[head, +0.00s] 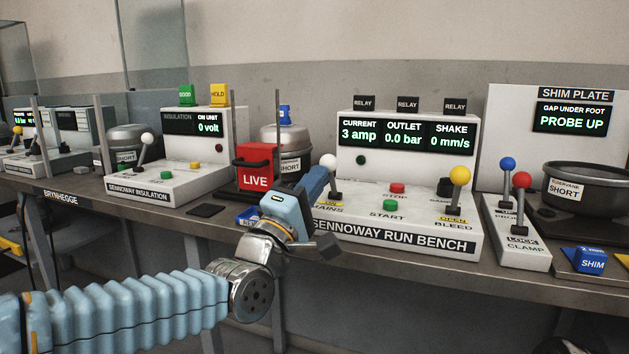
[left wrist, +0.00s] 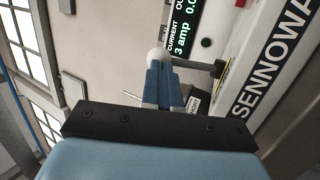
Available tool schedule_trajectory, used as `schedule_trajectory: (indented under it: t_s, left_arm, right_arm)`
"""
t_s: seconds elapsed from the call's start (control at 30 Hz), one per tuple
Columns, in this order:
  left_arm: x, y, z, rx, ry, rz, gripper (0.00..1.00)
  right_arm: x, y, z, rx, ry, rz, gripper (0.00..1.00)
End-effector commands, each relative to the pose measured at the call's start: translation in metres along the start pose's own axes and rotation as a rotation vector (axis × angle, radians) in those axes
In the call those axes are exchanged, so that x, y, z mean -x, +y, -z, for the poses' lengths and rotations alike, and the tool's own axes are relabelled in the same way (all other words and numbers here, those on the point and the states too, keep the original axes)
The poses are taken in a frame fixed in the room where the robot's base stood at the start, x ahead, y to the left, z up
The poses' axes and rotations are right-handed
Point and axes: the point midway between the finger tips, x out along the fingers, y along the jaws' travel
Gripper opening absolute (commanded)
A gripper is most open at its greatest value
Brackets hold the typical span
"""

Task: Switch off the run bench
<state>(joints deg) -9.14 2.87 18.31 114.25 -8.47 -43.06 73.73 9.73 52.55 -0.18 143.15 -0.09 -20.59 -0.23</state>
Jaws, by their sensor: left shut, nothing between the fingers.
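The run bench (head: 400,237) is a white sloped console. Its display (head: 408,134) reads current 3 amp, outlet 0.0 bar, shake 0 mm/s. At its left end stands a white-knobbed lever (head: 328,161) above a partly hidden label ending in "AINS". A red stop button (head: 397,188), a green start button (head: 390,205) and a yellow-knobbed bleed lever (head: 460,176) are to its right. My left gripper (head: 318,178) is shut and empty, its blue fingertips right at the white knob. In the left wrist view the knob (left wrist: 158,56) shows just beyond the fingertips; contact is unclear.
A red LIVE box (head: 255,167) and a metal pot (head: 287,147) stand left of the bench. The insulation console (head: 170,180) is further left. A clamp unit (head: 515,235) with blue and red levers stands right. Thin posts rise near the pot.

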Motion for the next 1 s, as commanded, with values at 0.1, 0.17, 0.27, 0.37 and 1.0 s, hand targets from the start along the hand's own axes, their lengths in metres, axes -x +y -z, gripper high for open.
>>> schedule_trajectory:
  t_s: [0.1,0.17,0.27,0.37,1.0]
  left_arm:
    - [0.000,0.000,0.000,0.000,0.000,0.002,0.00]
    - [-0.001,0.001,0.000,0.001,0.000,0.006,0.00]
    - [-0.003,0.004,0.001,0.004,0.000,0.023,0.00]
    - [-0.007,0.008,0.001,0.009,0.000,0.056,0.00]
    - [-0.056,0.015,0.009,0.068,-0.001,0.409,0.00]
  right_arm:
    - [0.001,0.000,0.000,0.000,0.000,0.000,0.54]
    - [0.002,-0.001,0.000,0.000,0.000,0.000,0.54]
    - [0.007,-0.002,0.000,0.000,0.001,-0.001,0.54]
    - [0.015,-0.004,0.001,-0.001,0.003,-0.002,0.54]
    - [0.076,-0.048,-0.011,0.029,-0.032,0.029,0.54]
